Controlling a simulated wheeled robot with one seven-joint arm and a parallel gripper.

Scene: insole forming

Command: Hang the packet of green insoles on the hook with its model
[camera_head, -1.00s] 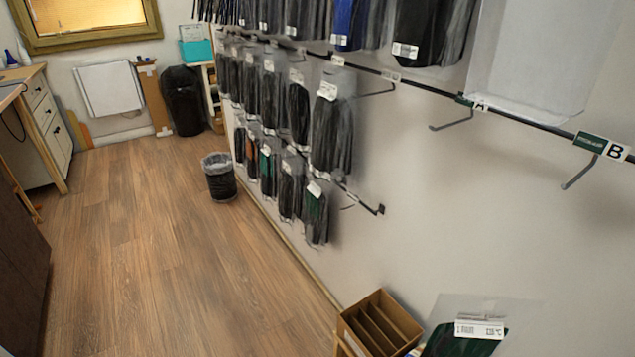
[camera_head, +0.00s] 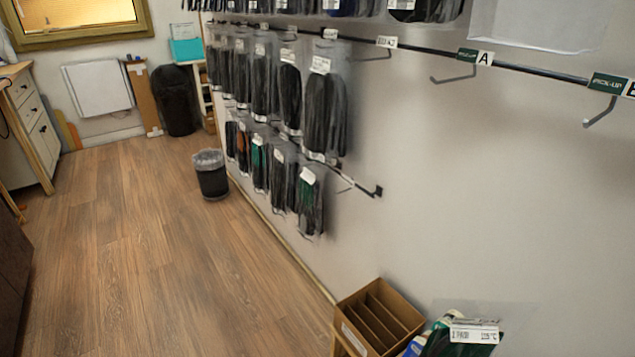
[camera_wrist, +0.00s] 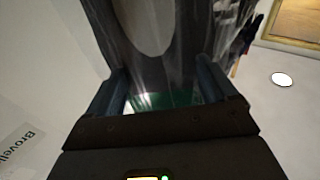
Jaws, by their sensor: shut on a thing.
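In the wrist view my gripper (camera_wrist: 160,70) is shut on a clear packet (camera_wrist: 150,100), with dark green showing between the fingers. The rest of it looks grey and clear; its far end is cut off. In the head view a clear packet with dark green insoles and a white label (camera_head: 475,333) shows at the bottom edge, probably the same one. My gripper is not seen there. On the lower wall rail hang several packets, including ones with green insoles (camera_head: 308,190) near the right end. A small hook (camera_head: 348,186) shows beside the rail end.
The upper rail (camera_head: 440,50) carries dark packets at left and empty hooks at right, one (camera_head: 452,78) under sign A. A cardboard box (camera_head: 378,315) with dividers stands near the wall. A bin (camera_head: 211,176) stands on the floor.

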